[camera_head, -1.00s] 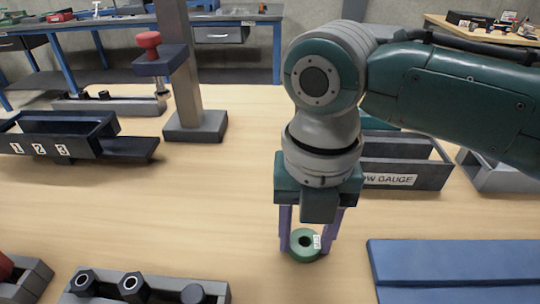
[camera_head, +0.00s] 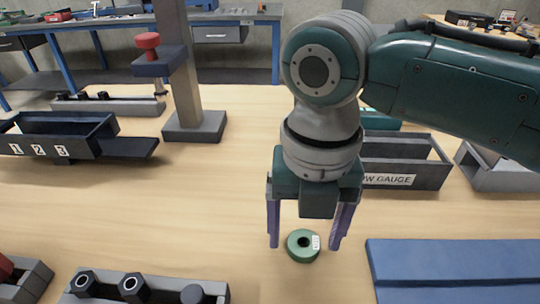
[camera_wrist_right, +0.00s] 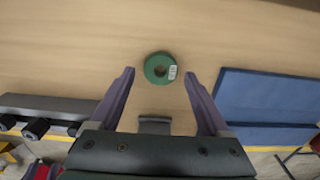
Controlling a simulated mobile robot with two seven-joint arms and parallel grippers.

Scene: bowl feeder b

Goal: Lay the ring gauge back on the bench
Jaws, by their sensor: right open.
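The ring gauge (camera_head: 302,246) is a green ring with a dark centre hole and a small white label. It lies flat on the wooden bench (camera_head: 215,222). My right gripper (camera_head: 304,244) is open above it, with its two purple fingers spread apart on either side and clear of the ring. In the right wrist view the ring gauge (camera_wrist_right: 160,68) sits just beyond the open fingertips, between them. My left gripper is in neither view.
A blue flat block (camera_head: 455,268) lies to the right of the ring. A grey rack with hex pieces (camera_head: 150,290) stands at the front left. A grey bin labelled "LOW GAUGE" (camera_head: 410,182), its first letters partly covered, stands behind my right gripper. A post on a square base (camera_head: 196,126) stands further back.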

